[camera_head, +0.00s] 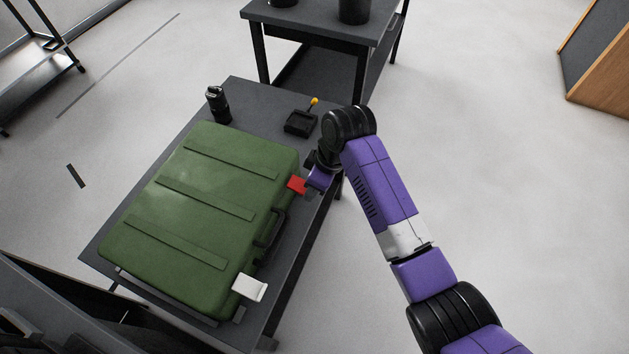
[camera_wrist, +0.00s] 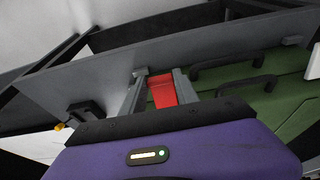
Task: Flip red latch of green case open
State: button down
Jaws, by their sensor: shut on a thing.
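The green case (camera_head: 187,220) lies flat and closed on a dark table, with its black handle (camera_head: 270,228) on the right side. The red latch (camera_head: 297,185) is at the far end of that side, and the white latch (camera_head: 249,287) at the near end. My gripper (camera_head: 308,183) is at the red latch, coming from the right. In the wrist view the red latch (camera_wrist: 164,93) sits between the two grey fingers, which are shut on it. The case (camera_wrist: 285,95) shows behind them. The latch's hinge is hidden.
A black bottle (camera_head: 218,105) and a small black box with a yellow-knobbed lever (camera_head: 301,122) stand on the table (camera_head: 249,92) beyond the case. Another dark table (camera_head: 310,20) stands behind. Open floor lies to the right.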

dwell(0.5)
jog(key=c, duration=0.9)
grip_release()
jog(key=shift+v, duration=3.95)
jog(key=shift+a, duration=0.1)
